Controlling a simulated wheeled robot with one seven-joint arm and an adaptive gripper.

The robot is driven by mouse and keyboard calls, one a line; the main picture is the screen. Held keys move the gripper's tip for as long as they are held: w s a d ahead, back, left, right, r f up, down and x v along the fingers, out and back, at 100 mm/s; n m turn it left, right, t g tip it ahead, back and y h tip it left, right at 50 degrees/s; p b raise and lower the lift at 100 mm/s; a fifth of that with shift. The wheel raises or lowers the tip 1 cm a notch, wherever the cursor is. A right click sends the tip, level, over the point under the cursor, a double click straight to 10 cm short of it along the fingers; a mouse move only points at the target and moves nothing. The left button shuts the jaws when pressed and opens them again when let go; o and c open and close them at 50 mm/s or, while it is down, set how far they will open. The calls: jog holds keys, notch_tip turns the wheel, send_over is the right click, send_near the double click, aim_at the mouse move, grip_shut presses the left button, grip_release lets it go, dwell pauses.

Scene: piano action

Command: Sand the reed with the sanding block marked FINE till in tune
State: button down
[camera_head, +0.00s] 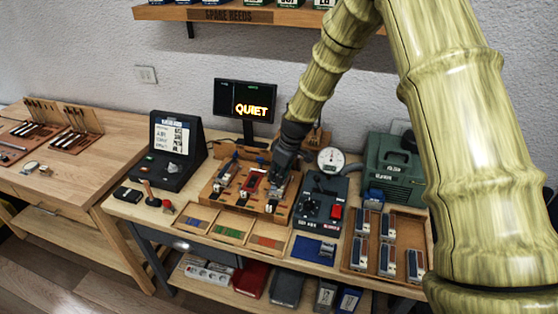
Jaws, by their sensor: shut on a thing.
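My gripper (279,178) is dark grey and points down over the right part of a wooden bench fixture (243,203). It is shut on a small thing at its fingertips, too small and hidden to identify. The fixture holds several small metal and red devices (250,184). The reed cannot be made out there. Flat wooden trays with coloured strips (233,228) lie in front of the fixture. No FINE marking is readable, so I cannot tell which thing is the FINE sanding block. A dark monitor (245,101) behind shows QUIET in yellow.
A black box with a chart (174,146) stands left. A dark device with a red switch (320,207) and a round dial gauge (331,160) stand right of the fixture. A compartmented tray (428,239) and green machine (396,166) are farther right. A shelf (215,14) hangs above.

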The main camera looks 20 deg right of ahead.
jog(key=shift+r+p, duration=1.25)
jog(key=shift+r, duration=1.2)
dwell(3.0)
